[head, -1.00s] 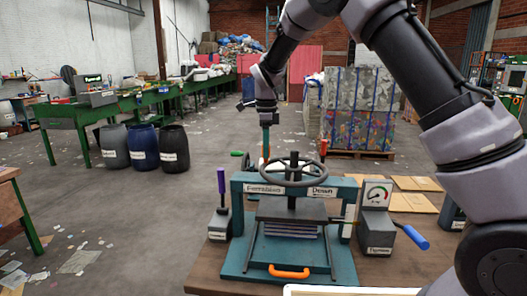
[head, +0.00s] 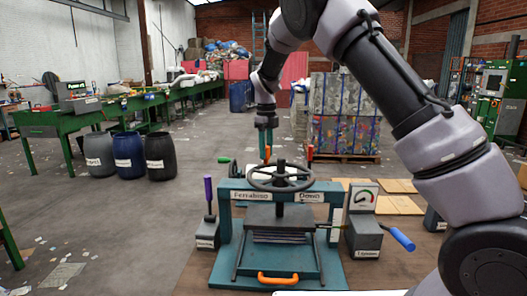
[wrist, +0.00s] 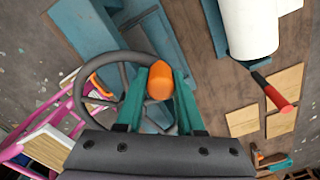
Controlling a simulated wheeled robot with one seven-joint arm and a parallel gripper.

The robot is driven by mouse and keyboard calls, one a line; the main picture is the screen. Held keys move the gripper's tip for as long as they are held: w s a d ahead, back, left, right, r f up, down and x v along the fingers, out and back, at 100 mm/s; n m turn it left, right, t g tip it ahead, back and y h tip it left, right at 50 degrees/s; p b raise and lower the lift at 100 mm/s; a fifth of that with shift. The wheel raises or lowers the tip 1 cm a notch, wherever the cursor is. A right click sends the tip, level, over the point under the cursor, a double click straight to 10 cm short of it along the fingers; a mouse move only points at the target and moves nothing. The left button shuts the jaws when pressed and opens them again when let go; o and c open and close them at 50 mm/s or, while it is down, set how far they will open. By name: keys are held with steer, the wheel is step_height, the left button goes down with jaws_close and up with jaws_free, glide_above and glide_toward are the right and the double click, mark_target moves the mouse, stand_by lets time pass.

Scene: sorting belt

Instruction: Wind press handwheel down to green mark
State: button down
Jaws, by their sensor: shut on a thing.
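The dark handwheel (head: 281,179) sits on a central screw above the blue press frame (head: 232,205). My gripper (wrist: 158,85) is shut on the wheel's orange knob (wrist: 160,76), with a teal finger on either side. In the head view, my gripper (head: 266,136) is at the far side of the wheel rim. Below the screw, the grey press plate (head: 275,215) is above a stack of thin sheets (head: 280,238). A dial gauge (head: 363,199) with a coloured arc stands right of the press; its exact reading is too small to tell.
A purple-handled lever (head: 209,195) stands left of the press. A blue-handled lever (head: 402,239) sticks out at right. An orange handle (head: 291,278) is at the front. Barrels stand on the floor at left.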

steer(key=shift+w+d+r, duration=0.1)
steer(key=shift+w+d, duration=0.05)
steer(key=shift+d, duration=0.05)
steer(key=c, duration=0.5)
jaws_free()
step_height(320, 180, up, 11)
steer(key=shift+f, duration=0.15)
